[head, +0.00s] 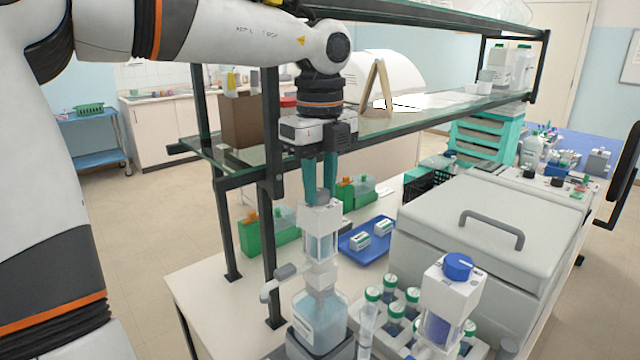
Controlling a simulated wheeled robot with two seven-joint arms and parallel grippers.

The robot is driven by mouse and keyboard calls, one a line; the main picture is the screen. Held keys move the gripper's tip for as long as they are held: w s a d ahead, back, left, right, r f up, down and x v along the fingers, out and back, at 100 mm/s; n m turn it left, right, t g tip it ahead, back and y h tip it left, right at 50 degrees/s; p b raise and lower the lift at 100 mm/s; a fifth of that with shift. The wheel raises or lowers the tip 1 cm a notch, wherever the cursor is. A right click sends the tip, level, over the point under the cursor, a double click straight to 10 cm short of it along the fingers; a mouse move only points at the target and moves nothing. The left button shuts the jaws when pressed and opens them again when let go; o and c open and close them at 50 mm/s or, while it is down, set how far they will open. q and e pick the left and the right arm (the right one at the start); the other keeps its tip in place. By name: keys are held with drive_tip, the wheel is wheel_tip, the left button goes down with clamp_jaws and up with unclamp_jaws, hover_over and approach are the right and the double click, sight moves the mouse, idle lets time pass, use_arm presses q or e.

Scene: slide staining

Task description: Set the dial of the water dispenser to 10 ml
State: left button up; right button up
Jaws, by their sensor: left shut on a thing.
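The water dispenser (321,250) stands upright at the near left of the bench, a clear bottle of pale blue liquid with a white dispensing head and a spout to the left. My left gripper (320,192) reaches down from above, its teal fingers shut on the grey dial (319,198) on top of the head. The fingers hide much of the dial, and its setting cannot be read. My right gripper is not in view.
A second dispenser with a blue knob (458,266) stands to the right, beside several green-capped bottles (391,308). A large grey lidded box (480,235) fills the right. A glass shelf (400,125) and its dark posts stand close to my left arm. A blue tray (365,241) lies behind.

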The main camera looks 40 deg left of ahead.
sight(320, 191)
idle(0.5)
use_arm(q)
drive_tip(key=o, duration=1)
wheel_tip(320, 191, up, 12)
idle(0.4)
